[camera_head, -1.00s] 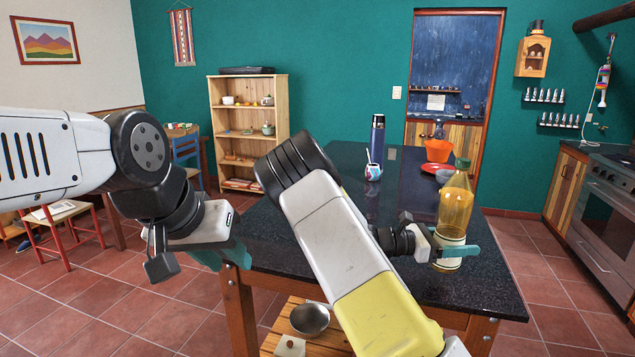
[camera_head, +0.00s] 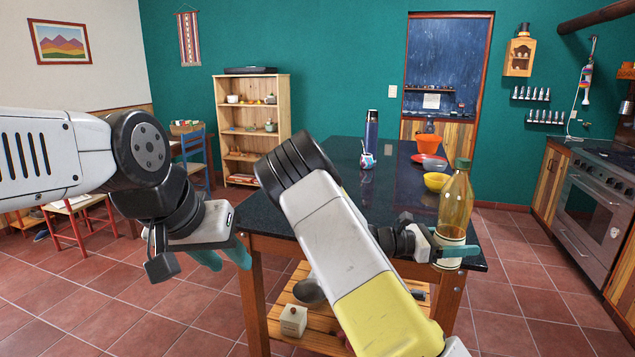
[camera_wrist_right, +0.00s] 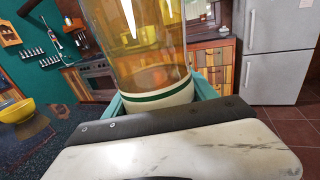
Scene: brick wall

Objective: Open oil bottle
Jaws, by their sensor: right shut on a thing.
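The oil bottle (camera_head: 455,208) is amber with a green cap (camera_head: 462,163) on top, and it is upright. My right gripper (camera_head: 455,253) is shut around its lower part, near the counter's right end. In the right wrist view the bottle (camera_wrist_right: 140,45) fills the middle, its pale base with a green stripe between the teal fingers. My left gripper (camera_head: 222,257) is empty, in front of the counter's left end, well away from the bottle; its teal fingers look apart.
A stove (camera_head: 590,205) stands at right.

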